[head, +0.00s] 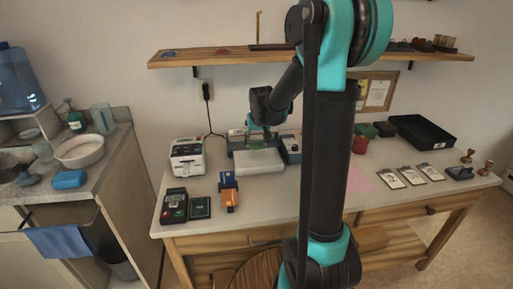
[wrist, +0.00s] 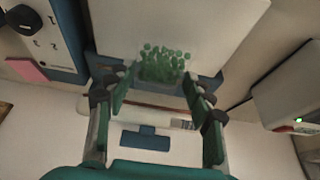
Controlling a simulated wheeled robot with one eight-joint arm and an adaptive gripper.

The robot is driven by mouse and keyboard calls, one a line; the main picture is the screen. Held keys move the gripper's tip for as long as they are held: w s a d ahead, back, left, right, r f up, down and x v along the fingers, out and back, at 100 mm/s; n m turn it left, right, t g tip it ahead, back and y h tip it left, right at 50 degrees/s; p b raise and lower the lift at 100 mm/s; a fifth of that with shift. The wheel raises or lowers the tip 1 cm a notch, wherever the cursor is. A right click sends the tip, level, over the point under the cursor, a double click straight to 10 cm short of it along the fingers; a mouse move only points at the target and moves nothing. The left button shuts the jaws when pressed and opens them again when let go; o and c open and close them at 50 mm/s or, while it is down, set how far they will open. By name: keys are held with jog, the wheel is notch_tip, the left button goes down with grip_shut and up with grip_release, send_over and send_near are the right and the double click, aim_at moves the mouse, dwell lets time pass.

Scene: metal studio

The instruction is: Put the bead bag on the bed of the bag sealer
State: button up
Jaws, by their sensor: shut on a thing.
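The bead bag (wrist: 163,66), a clear bag with green beads, sits between the fingertips of my gripper (wrist: 158,80) in the wrist view. My gripper is shut on it. The bag sealer has a pale flat bed (wrist: 180,25), which fills the top of the wrist view, with the bag overlapping its near edge there. In the head view the bed (head: 258,163) lies in front of the blue sealer body (head: 288,142). My gripper (head: 258,130) is above the sealer's rear part. I cannot tell whether the bag touches the bed.
A white device (head: 187,157) stands left of the sealer. An orange and blue tool (head: 229,192) and a dark handheld device (head: 174,205) lie at the front left. Several white cards (head: 411,175) and a black tray (head: 422,132) are on the right. A wooden shelf (head: 220,57) hangs above.

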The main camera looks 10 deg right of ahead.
aim_at(257, 143)
jog(key=shift+w, duration=0.6)
jog(key=shift+s+f, duration=0.1)
jog(key=shift+f, duration=1.65)
jog(key=shift+f, duration=0.1)
jog(key=o, duration=1)
jog(key=v, duration=1.2)
jog(key=s+d+f, duration=0.1)
jog(key=s+f, duration=0.3)
jog(key=s, duration=0.4)
jog(key=s+d+f, duration=0.1)
jog(key=s+f, duration=0.4)
jog(key=s, duration=0.4)
jog(key=s+d+f, duration=0.2)
jog(key=s+f, duration=0.2)
jog(key=s, duration=0.5)
jog(key=shift+f, duration=0.3)
